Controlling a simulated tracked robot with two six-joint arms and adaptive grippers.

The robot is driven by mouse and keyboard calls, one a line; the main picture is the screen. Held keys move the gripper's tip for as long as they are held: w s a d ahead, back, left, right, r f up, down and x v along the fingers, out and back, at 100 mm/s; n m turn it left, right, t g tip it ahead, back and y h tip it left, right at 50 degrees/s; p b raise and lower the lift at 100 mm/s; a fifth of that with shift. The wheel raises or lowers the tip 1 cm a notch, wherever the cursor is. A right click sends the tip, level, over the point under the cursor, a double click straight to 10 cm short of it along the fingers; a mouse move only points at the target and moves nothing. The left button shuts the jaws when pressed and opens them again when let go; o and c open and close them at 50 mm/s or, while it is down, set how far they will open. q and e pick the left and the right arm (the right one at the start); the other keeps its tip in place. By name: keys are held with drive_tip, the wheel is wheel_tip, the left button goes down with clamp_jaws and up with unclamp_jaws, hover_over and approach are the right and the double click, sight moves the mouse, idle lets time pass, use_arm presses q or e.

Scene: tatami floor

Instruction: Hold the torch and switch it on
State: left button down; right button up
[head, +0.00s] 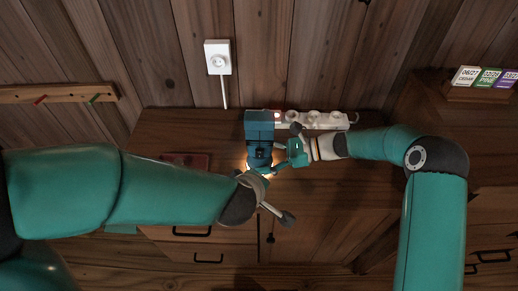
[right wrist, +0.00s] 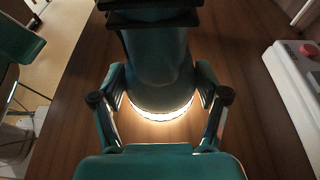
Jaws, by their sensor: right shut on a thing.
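The torch (head: 259,135) is a blue-teal body with a boxy top, upright over the wooden cabinet top. In the right wrist view the torch (right wrist: 158,62) has dark bands above and a glowing ring at its lower end. Light spills onto the wood below, so it is lit. My right gripper (head: 290,155) reaches in from the right and is shut on the torch; its fingers (right wrist: 160,108) are at both sides of the body. My left gripper (head: 277,195) is just below and in front of the torch in the head view; its jaw opening is unclear, partly hidden by its arm.
A white power strip (head: 325,120) lies behind, right of the torch. A wall socket (head: 218,58) is above. A dark red item (head: 186,160) lies left on the cabinet top (head: 330,195). Coloured date cards (head: 486,78) stand right; a peg rail (head: 55,93) is left.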

drive_tip(key=o, duration=0.9)
drive_tip(key=shift+c, duration=0.2)
drive_tip(key=shift+d, duration=0.1)
